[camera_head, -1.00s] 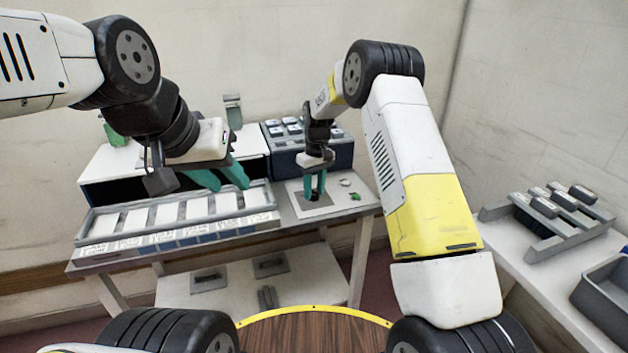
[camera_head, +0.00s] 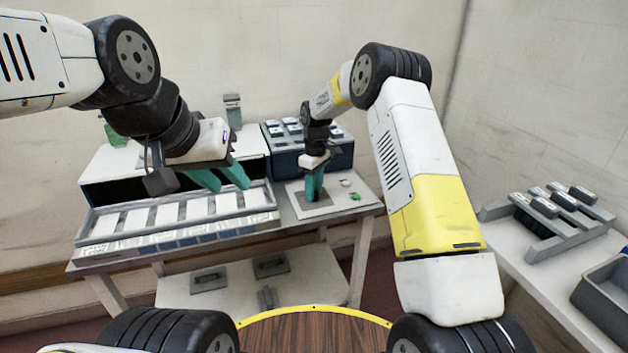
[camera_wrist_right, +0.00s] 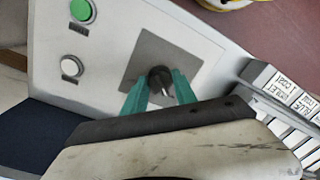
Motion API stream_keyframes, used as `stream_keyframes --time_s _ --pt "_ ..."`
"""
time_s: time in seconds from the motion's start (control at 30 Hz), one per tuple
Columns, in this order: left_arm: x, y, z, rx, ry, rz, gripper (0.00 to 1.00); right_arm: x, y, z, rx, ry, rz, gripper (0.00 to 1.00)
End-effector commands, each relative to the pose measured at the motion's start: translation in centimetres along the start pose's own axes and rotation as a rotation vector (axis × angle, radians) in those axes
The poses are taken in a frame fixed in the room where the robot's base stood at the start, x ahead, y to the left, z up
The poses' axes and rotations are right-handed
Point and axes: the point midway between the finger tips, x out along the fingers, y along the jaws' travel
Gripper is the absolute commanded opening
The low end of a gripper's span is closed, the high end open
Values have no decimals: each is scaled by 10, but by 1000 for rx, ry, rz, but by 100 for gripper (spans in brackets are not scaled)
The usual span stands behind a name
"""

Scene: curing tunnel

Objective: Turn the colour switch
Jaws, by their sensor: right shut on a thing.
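The colour switch (camera_wrist_right: 159,80) is a dark round knob with a pale pointer on a grey square plate (camera_wrist_right: 145,57), in the right wrist view. My right gripper (camera_wrist_right: 160,84) is shut on the knob, one teal finger on each side of it. In the head view my right gripper (camera_head: 313,190) points down at the grey plate (camera_head: 325,201), and its fingers hide the knob. My left gripper (camera_head: 226,180) is empty above the long tray, its two teal fingers apart.
On the same white panel are a green button (camera_wrist_right: 81,10) and a white button (camera_wrist_right: 70,66). A long grey tray of white label cards (camera_head: 264,196) lies left of the panel. A dark box with several keys (camera_head: 287,160) stands behind it. A side table (camera_head: 546,270) is at right.

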Motion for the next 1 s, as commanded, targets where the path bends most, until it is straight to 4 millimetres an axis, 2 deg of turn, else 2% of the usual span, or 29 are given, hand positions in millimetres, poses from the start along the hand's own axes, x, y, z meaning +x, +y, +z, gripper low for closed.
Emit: stream_keyframes --time_s 0.17,0.2,0.3,0.67,0.77,1.0 --pt "0 0 0 0 0 0 36 -1 0 0 -1 1 1 0" --pt "0 0 0 0 0 0 36 0 0 0 -1 1 1 37" --pt "0 0 0 0 0 0 36 0 0 0 0 0 1 55" --pt "0 0 0 0 0 0 36 -4 0 0 1 1 1 55" --pt "0 0 0 0 0 0 36 -15 1 -1 1 3 2 55" --pt "0 0 0 0 0 0 36 -57 0 -1 0 3 2 55"
